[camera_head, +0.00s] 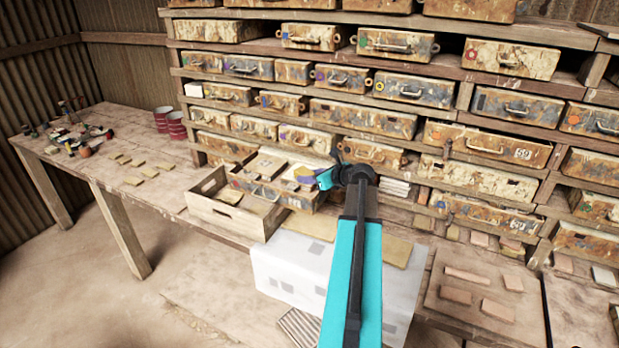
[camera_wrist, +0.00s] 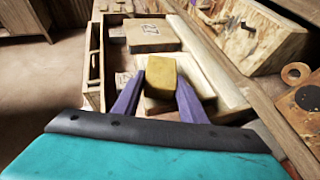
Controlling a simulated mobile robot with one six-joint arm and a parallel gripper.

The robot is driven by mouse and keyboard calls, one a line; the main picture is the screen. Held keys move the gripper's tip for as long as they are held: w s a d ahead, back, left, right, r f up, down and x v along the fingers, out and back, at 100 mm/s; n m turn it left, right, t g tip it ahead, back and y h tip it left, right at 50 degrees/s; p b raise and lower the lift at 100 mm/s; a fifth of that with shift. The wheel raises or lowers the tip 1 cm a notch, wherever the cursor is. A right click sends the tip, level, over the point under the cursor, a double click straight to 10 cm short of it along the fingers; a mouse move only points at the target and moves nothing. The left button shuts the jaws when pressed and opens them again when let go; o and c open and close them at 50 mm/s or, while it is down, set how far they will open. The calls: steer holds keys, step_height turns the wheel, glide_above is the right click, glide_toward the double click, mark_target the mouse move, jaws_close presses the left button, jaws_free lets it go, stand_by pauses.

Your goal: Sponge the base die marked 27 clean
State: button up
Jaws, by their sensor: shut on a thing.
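My gripper (camera_wrist: 160,95) has purple fingers and is shut on a yellow sponge (camera_wrist: 161,74). In the head view my gripper (camera_head: 306,178) is over the right part of an open drawer (camera_head: 290,198) that holds several blocks. In the wrist view a brownish block (camera_wrist: 152,42) with a dark mark on its top lies beyond the sponge; I cannot read the mark surely. A pale block (camera_wrist: 163,106) lies under the sponge, partly hidden by it and the fingers. I cannot tell whether the sponge touches it. No 27 is clearly legible.
A wooden crate (camera_head: 220,212) stands left of the drawer. Racks of worn drawers (camera_head: 385,122) rise behind. Flat tiles (camera_head: 462,274) lie at right; red tins (camera_head: 176,126) and small tools stand at left.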

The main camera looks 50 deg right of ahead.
steer(key=shift+w+d+f, duration=0.1)
steer(key=shift+w+d, duration=0.05)
steer(key=shift+d, duration=0.5)
steer(key=shift+w+d, duration=0.1)
steer(key=shift+d, duration=0.5)
steer(key=shift+s+a, duration=0.15)
steer(key=shift+a, duration=0.5)
steer(key=shift+s+a, duration=0.15)
steer(key=shift+a, duration=0.45)
steer(key=shift+s+a+f, duration=0.1)
steer(key=shift+s+a, duration=0.05)
steer(key=shift+a, duration=0.5)
steer(key=shift+s+a, duration=0.15)
steer(key=shift+a, duration=0.45)
steer(key=shift+r, duration=0.6)
